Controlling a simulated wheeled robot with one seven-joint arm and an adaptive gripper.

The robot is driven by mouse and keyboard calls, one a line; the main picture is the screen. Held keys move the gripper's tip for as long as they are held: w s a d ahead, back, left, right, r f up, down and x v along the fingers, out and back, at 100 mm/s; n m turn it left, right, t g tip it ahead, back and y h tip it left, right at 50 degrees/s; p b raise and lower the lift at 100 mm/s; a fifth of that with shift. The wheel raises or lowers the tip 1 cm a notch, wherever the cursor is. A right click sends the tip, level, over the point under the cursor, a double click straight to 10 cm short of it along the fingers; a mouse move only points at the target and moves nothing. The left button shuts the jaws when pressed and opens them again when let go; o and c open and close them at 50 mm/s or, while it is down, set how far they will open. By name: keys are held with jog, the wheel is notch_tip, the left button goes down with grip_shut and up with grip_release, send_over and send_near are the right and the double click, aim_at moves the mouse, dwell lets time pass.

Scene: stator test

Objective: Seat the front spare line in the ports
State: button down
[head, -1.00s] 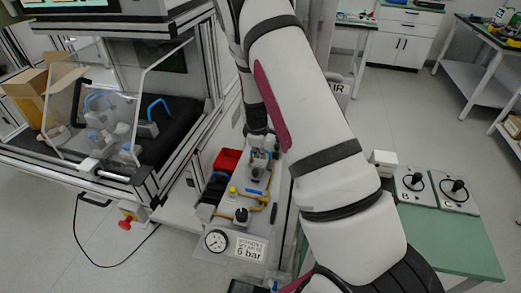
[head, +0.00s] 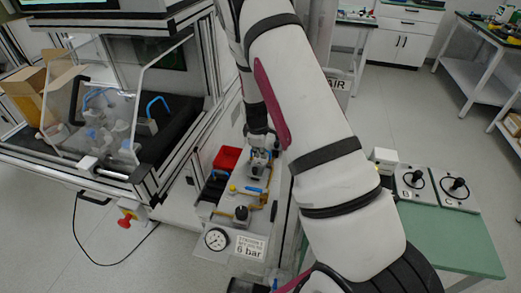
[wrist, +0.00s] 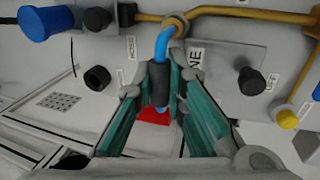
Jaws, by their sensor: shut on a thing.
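A short blue line (wrist: 163,44) with a black sleeve (wrist: 158,85) shows in the wrist view. My gripper (wrist: 160,88) is shut around the sleeve, with a teal-padded finger on each side. The line's upper end bends over to a round brass-coloured fitting (wrist: 177,24) on the pipe. I cannot tell whether it is inside the fitting or only in front of it. The sleeve's lower end is partly hidden between the fingers. In the head view my gripper (head: 259,160) is over the pneumatic panel (head: 228,222), with a blue piece (head: 253,190) just below it.
The panel carries brass pipes (wrist: 230,13), a blue knob (wrist: 46,23), black fittings (wrist: 97,78) and a yellow cap (wrist: 287,119). A pressure gauge (head: 216,239) is at its front. A red bin (head: 227,158) stands left of my gripper. A green-topped bench (head: 450,240) is at right.

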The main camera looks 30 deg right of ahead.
jog(key=shift+f, duration=0.15)
jog(key=c, duration=1.6)
grip_release()
jog(key=shift+o, duration=0.2)
jog(key=v, duration=1.2)
